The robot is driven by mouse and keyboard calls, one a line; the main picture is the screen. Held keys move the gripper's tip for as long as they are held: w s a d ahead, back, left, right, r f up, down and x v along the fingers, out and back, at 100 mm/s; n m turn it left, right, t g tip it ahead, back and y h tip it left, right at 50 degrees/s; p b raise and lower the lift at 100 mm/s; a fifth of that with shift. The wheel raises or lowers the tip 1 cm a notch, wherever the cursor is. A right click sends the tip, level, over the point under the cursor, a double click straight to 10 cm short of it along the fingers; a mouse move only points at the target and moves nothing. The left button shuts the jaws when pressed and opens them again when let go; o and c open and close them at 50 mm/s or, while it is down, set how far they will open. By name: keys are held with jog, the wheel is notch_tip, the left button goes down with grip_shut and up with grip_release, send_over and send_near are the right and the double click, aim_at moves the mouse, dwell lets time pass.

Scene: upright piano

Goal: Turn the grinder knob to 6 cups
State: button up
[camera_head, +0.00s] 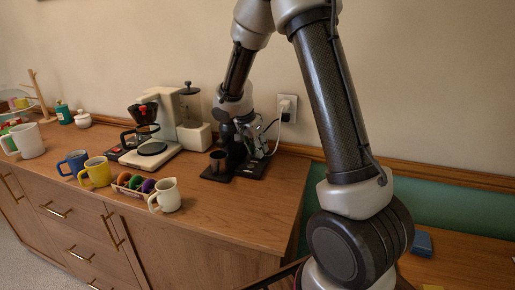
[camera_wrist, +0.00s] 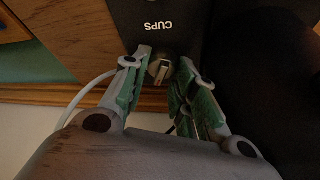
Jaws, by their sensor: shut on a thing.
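The black grinder (camera_head: 250,171) stands on the wooden counter near its right end, partly hidden behind my arm. In the wrist view its black face (camera_wrist: 170,12) carries the word CUPS, upside down. The small round knob (camera_wrist: 160,69), with a pale raised bar, sits just below that word in the picture. My gripper (camera_wrist: 161,72) has its green-padded fingers on both sides of the knob and is shut on it. In the head view my gripper (camera_head: 258,142) is at the grinder. No dial numbers are readable, so I cannot tell the setting.
A coffee maker (camera_head: 160,128) stands left of the grinder. A white jug (camera_head: 166,195), a yellow mug (camera_head: 96,172) and a blue mug (camera_head: 73,163) stand nearer the front edge. A plug with a cord is in the wall outlet (camera_head: 287,107) behind my gripper.

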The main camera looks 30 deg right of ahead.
jog(key=o, duration=1)
jog(key=shift+c, duration=0.2)
